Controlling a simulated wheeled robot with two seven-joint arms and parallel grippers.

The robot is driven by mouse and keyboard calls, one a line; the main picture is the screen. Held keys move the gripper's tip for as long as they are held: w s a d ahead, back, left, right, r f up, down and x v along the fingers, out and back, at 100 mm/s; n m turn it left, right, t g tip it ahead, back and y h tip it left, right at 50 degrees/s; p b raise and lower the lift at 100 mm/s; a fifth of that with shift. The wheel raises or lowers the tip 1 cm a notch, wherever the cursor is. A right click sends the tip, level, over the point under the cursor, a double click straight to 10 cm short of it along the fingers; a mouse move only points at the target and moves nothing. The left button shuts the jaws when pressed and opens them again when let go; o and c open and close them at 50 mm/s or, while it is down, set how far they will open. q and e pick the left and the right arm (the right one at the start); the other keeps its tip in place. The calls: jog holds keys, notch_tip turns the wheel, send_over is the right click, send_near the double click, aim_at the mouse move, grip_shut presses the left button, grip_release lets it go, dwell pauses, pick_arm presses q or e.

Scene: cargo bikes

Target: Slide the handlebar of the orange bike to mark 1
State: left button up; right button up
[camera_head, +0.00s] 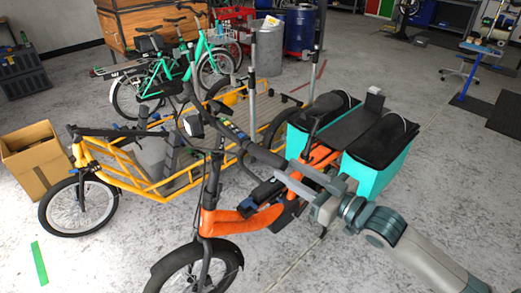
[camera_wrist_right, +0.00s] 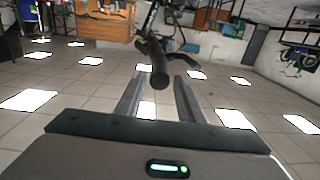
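The orange bike (camera_head: 232,222) stands in front, its front wheel at the bottom. Its black handlebar (camera_head: 262,154) runs from the upper left down to the right, above the frame. My right gripper (camera_head: 285,172) reaches in from the right at the near end of the handlebar. In the right wrist view its two fingers (camera_wrist_right: 158,92) are apart, with a black grip end (camera_wrist_right: 159,72) between or just beyond their tips. I see a gap on both sides of the grip and cannot tell any contact. Mark 1 cannot be made out. My left gripper is not in view.
Teal boxes (camera_head: 375,168) with black lids sit on the orange bike's rear, close to my right arm. A yellow cargo bike (camera_head: 150,185) stands left, with a cardboard box (camera_head: 36,160) beside it. Teal bikes (camera_head: 160,75) stand behind.

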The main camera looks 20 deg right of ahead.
aim_at(261, 153)
jog(key=p+x, duration=0.3)
jog(key=x, duration=0.6)
jog(key=shift+w+a+r, duration=0.15)
jog(key=shift+w+a, duration=0.1)
jog(key=shift+w, duration=0.1)
jog(key=shift+w+a, duration=0.25)
jog(key=shift+w, duration=0.3)
